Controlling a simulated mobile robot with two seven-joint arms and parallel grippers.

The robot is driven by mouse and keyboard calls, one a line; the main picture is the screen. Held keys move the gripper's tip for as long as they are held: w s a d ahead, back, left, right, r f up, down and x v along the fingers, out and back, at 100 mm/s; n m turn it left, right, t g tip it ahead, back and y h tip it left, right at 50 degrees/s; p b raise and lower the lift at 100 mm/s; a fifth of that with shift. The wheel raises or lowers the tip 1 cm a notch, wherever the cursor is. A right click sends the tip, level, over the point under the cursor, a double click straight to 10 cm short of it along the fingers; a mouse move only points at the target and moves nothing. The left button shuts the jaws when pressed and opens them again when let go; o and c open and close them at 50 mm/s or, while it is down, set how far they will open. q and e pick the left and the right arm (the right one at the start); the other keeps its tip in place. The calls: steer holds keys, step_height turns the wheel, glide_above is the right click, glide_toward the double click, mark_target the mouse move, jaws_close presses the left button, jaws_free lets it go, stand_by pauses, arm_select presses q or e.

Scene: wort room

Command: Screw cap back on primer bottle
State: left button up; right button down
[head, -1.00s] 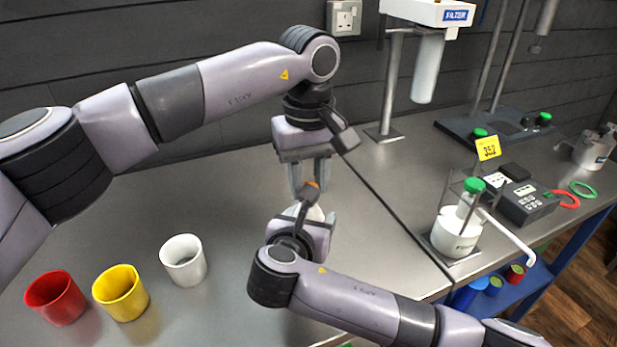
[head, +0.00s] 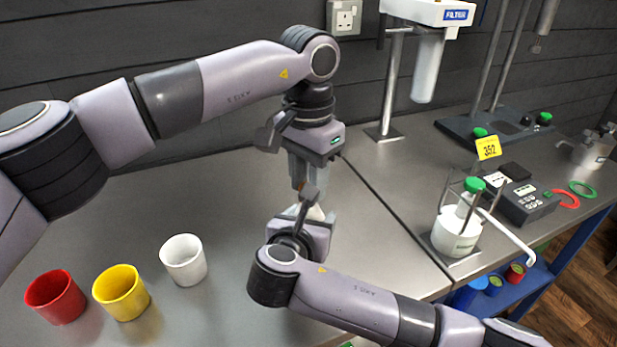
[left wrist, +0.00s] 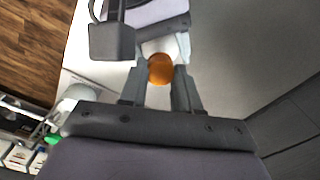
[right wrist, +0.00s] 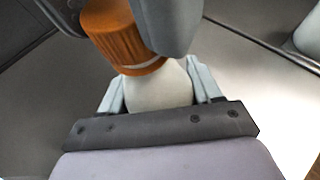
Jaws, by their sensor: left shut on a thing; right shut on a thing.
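The primer bottle is white (right wrist: 158,90) and sits upright between the fingers of my right gripper (head: 312,212), which is shut on it. In the head view the right gripper hides most of the bottle. An orange ribbed cap (right wrist: 122,38) is at the bottle's mouth; it also shows in the left wrist view (left wrist: 161,69). My left gripper (head: 300,184) points down from above and is shut on the cap. A thin pale band shows under the cap's rim in the right wrist view; I cannot tell how far the thread is engaged.
Red (head: 56,298), yellow (head: 121,293) and white (head: 184,260) cups stand at the front left of the grey bench. A white vessel with a green cap (head: 457,232) stands on the right, near a dark meter (head: 525,200). The bench behind the cups is clear.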

arm_select(q)
steer(key=o, duration=1)
steer(key=shift+r, duration=0.1)
steer(key=shift+r, duration=2.15)
steer(key=shift+c, duration=0.4)
